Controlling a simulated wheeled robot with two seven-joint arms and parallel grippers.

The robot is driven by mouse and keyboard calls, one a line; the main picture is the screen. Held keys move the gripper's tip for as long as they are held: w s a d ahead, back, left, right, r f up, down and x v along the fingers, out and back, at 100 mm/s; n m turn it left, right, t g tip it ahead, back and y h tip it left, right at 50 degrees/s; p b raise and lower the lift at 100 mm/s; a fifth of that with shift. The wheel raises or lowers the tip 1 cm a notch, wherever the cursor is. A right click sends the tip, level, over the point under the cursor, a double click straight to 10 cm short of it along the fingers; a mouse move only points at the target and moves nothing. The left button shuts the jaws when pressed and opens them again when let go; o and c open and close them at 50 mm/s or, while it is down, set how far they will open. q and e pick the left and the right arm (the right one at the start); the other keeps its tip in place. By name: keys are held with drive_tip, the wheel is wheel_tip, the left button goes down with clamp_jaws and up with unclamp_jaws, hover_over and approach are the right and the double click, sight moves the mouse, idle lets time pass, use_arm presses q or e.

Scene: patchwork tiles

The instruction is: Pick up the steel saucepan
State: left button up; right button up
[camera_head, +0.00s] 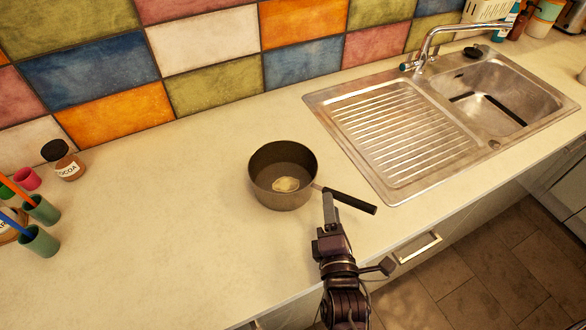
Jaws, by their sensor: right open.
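The steel saucepan (284,190) stands upright on the pale counter, left of the sink. Its black handle (352,201) points right and towards the counter's front edge. Something small and pale lies inside on its bottom. My right gripper (329,203) comes up from the bottom of the picture, with its fingers at the handle near the pan's body. It is open; the handle passes by the fingertips, and I cannot tell whether they touch it. My left gripper is not in view.
A steel sink with a ridged drainer (398,127) is to the right. A cocoa jar (63,160) and green cups (42,240) with coloured sticks stand at the left. Counter (170,220) around the pan is clear. A drawer handle (418,248) juts out below the front edge.

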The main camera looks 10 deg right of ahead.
sight(331, 189)
drive_tip(key=shift+w+r, duration=0.15)
drive_tip(key=shift+w, duration=0.25)
drive_tip(key=shift+w+d+r+p, duration=0.1)
drive_tip(key=shift+w+d+p, duration=0.1)
drive_tip(key=shift+w+p, duration=0.3)
drive_tip(key=shift+w+d+p, duration=0.15)
drive_tip(key=shift+w+p, duration=0.1)
drive_tip(key=shift+w, duration=0.35)
drive_tip(key=w, duration=0.2)
drive_tip(key=shift+w+d+f+p, duration=0.2)
drive_tip(key=shift+w+f+p, duration=0.1)
drive_tip(key=shift+w+p, duration=0.1)
drive_tip(key=shift+w+f, duration=0.1)
drive_tip(key=shift+w, duration=0.35)
drive_tip(key=c, duration=0.9)
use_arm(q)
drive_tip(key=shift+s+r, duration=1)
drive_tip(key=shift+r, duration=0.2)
use_arm(e)
clamp_jaws()
